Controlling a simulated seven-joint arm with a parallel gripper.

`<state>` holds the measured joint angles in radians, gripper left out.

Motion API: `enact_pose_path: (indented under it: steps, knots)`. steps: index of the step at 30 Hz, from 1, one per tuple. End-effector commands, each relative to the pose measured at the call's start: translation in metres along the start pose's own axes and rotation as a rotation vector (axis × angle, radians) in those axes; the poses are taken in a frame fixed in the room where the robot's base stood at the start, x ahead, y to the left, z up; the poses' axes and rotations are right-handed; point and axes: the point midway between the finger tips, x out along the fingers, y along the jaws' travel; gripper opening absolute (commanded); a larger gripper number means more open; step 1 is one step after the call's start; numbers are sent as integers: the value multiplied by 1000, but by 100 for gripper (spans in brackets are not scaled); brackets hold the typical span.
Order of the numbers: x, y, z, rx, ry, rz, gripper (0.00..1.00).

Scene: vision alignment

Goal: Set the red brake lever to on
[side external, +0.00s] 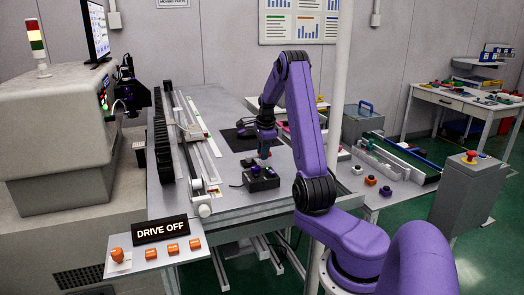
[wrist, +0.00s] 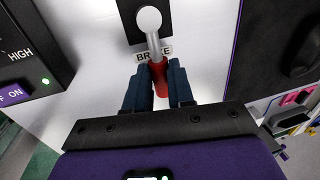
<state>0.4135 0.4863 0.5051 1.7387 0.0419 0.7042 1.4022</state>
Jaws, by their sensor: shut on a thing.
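The red brake lever (wrist: 159,82) shows in the wrist view. Its grey shaft runs up to a round pale hub (wrist: 149,20) on a black plate, and the handle points down toward my gripper. My gripper (wrist: 159,92) is shut on the red handle, with one dark blue finger on each side. A label (wrist: 154,53), partly covered by the shaft, reads BRAKE. In the side external view my gripper (side external: 264,146) is low over the grey table, with a small bit of red at its tip. The lever's plate is not clear there.
A black control box (side external: 262,179) stands on the table near my gripper. In the wrist view a dark box (wrist: 28,55) marked HIGH and ON has a green light. A DRIVE OFF sign (side external: 161,229) and orange buttons (side external: 172,249) are at the front left.

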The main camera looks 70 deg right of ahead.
Motion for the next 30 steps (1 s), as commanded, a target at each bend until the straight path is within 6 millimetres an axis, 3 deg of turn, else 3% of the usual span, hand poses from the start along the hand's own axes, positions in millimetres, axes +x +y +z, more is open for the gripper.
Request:
enact_pose_path:
  steps: [18,19,21,30]
  knots:
    - [-2,2,-1,44,9,-3,0]
    - [-2,2,-1,44,9,-3,29]
    - [-2,2,-1,43,9,-2,48]
    - [-2,2,0,40,8,-1,48]
